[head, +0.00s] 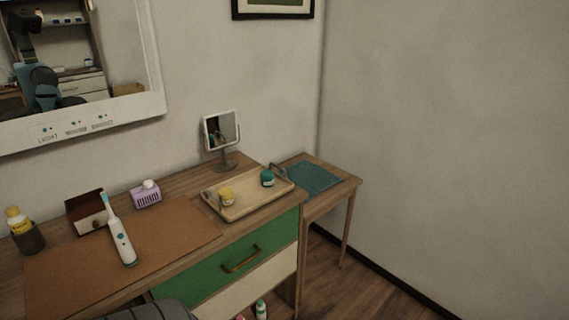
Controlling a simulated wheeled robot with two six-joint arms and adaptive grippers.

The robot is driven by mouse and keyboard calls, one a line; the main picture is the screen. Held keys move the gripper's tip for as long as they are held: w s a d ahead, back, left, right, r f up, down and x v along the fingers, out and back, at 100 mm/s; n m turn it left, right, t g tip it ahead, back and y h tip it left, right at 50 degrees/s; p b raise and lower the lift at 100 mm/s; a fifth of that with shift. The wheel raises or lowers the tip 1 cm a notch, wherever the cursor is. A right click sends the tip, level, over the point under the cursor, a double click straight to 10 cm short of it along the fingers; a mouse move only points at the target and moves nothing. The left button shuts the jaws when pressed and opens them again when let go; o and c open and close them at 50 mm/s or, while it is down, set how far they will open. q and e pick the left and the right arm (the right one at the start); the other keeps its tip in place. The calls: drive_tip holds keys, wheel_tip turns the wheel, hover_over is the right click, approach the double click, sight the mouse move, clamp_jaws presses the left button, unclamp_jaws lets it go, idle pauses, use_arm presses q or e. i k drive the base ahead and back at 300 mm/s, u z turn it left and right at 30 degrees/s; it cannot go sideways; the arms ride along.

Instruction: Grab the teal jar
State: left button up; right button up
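The teal jar (267,178) is small and round, and stands upright in the right part of a light wooden tray (246,208). A similar yellow jar (227,196) stands to its left in the same tray. The tray has raised handles at its ends and sits at the right end of the wooden desk. Neither of my grippers can be made out in the head view. A dark grey ribbed shape at the bottom edge may be part of me.
A small standing mirror (221,138) is behind the tray. A lower side table (337,179) with a teal cloth (312,177) adjoins on the right. A brown mat (125,250) holds an electric toothbrush (121,242). A purple basket (146,194) stands behind it. Green drawer (225,270) below.

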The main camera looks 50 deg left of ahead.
sight(267, 176)
drive_tip(key=z, duration=0.1)
drive_tip(key=i, duration=1.4)
drive_tip(key=u, duration=0.6)
drive_tip(key=i, duration=0.85)
drive_tip(key=u, duration=0.7)
